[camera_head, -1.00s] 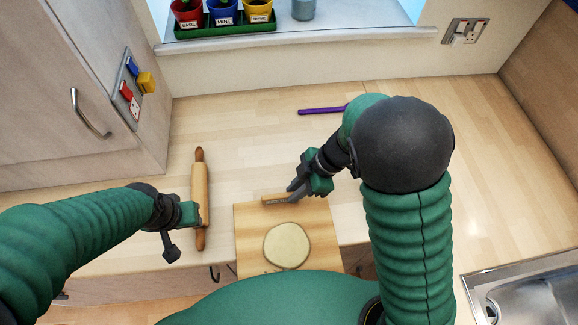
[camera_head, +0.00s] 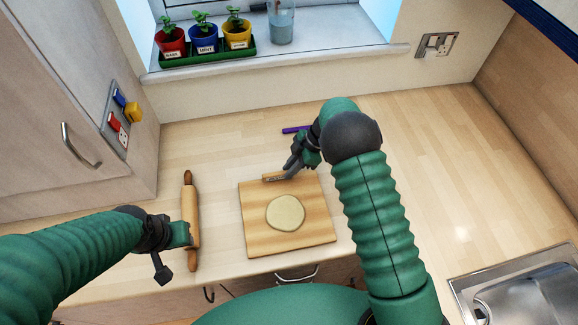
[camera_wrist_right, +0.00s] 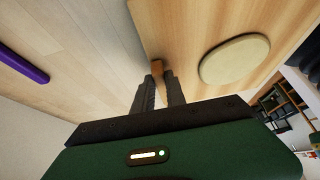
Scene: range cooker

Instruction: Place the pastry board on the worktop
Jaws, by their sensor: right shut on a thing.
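The pastry board (camera_head: 255,237) is a square wooden board lying wholly over the worktop (camera_head: 425,185), near its front edge. I cannot tell whether its whole underside touches the worktop. A pale round of dough (camera_head: 285,212) lies on it and also shows in the wrist view (camera_wrist_right: 234,60). My right gripper (camera_head: 288,175) is shut on the wooden grip (camera_head: 272,178) at the board's far edge; the wrist view shows the fingers (camera_wrist_right: 158,88) either side of it. My left gripper (camera_head: 187,235) is beside the rolling pin (camera_head: 190,205); its fingers are unclear.
A purple stick-like thing (camera_head: 296,130) lies behind the board. Potted herbs (camera_head: 203,38) in a green tray and a jar (camera_head: 281,22) stand on the windowsill. A sink (camera_head: 525,295) is at the front right. The worktop right of my right arm is clear.

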